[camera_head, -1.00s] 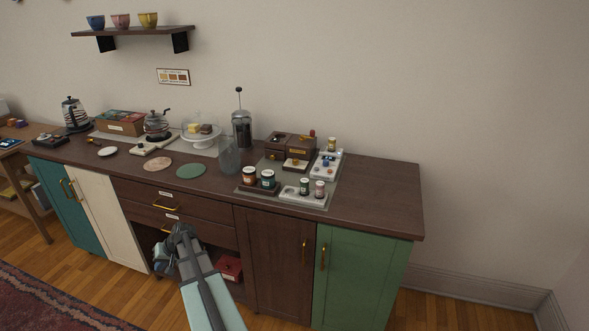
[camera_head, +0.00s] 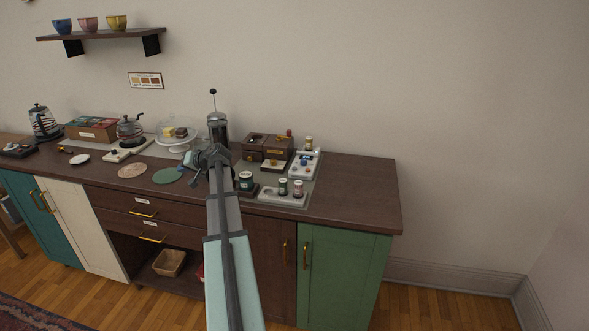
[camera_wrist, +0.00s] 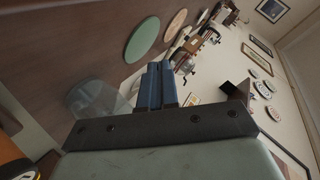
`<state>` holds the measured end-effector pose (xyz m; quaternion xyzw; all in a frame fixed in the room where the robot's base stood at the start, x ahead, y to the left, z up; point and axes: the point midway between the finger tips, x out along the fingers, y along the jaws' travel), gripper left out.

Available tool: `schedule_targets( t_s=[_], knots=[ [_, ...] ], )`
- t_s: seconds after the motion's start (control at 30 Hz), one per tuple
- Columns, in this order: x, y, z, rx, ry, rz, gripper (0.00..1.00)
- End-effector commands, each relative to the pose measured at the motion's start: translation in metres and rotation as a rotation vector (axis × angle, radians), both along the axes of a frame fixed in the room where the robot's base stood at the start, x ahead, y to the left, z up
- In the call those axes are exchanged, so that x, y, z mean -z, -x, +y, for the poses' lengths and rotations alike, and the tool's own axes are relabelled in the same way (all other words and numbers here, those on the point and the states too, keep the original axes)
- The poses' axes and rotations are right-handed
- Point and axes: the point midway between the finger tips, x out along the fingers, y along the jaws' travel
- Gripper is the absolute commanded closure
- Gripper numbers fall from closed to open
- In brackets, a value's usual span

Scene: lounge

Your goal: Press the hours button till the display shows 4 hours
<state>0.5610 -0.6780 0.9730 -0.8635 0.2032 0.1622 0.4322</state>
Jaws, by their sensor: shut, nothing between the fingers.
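My gripper (camera_head: 208,158) is over the dark wooden counter (camera_head: 345,190), in front of the French press, with its fingers pointing away from the camera. In the wrist view the two blue-grey fingers (camera_wrist: 155,84) lie together with nothing between them. I cannot make out which thing bears the hours button, and no display can be read. Small devices on the counter include a white panel with a blue knob (camera_head: 304,163), a cream device (camera_head: 120,155) by the kettle and a dark device (camera_head: 18,151) at the far left. My gripper touches none of these.
A clear glass pitcher (camera_wrist: 95,100) is close to my fingers in the wrist view. A green disc (camera_head: 167,176), a tan disc (camera_head: 132,171) and a cake stand (camera_head: 177,145) are left of my gripper. Jars (camera_head: 298,188) stand to the right. The counter's right end is clear.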

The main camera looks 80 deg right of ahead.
Motion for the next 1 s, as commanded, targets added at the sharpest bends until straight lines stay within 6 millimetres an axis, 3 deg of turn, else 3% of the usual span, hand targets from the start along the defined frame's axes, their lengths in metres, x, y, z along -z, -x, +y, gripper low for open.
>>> schedule_targets(
  t_s=[0.13,0.3,0.47,0.7,1.0],
  knots=[
    [-0.038,0.031,-0.038,0.044,0.032,-0.035,1.00],
    [-0.060,0.074,-0.076,0.075,0.052,-0.024,1.00],
    [-0.062,0.121,-0.109,0.087,0.055,0.030,1.00],
    [-0.061,0.204,-0.154,0.102,0.039,0.131,1.00],
    [-0.060,0.308,-0.192,0.123,0.000,0.243,1.00]
  ],
)
